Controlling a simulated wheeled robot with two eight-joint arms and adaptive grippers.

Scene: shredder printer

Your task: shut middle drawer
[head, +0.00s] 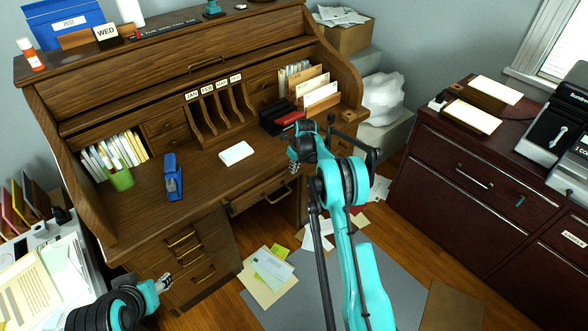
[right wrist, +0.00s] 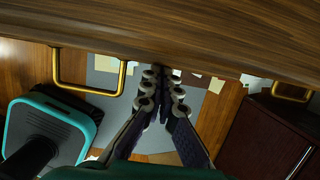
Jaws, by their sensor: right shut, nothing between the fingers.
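The middle drawer (head: 246,201) is the wide wooden one under the desktop, with a brass handle (head: 277,193). How far it stands out from the desk is hard to tell. My right gripper (head: 294,167) is in front of the desk's front edge, above and right of that handle. In the right wrist view its fingers (right wrist: 162,78) are shut and empty, close to a wooden edge (right wrist: 190,35), with a brass handle (right wrist: 88,88) to their left. My left gripper (head: 164,282) is low by the left drawer stack; its fingers are too small to read.
The roll-top desk (head: 200,190) holds a blue stapler (head: 173,178), a white pad (head: 236,153) and a green cup (head: 119,178). Papers (head: 268,270) lie on the floor before it. A dark red cabinet (head: 450,190) stands at right, with floor between.

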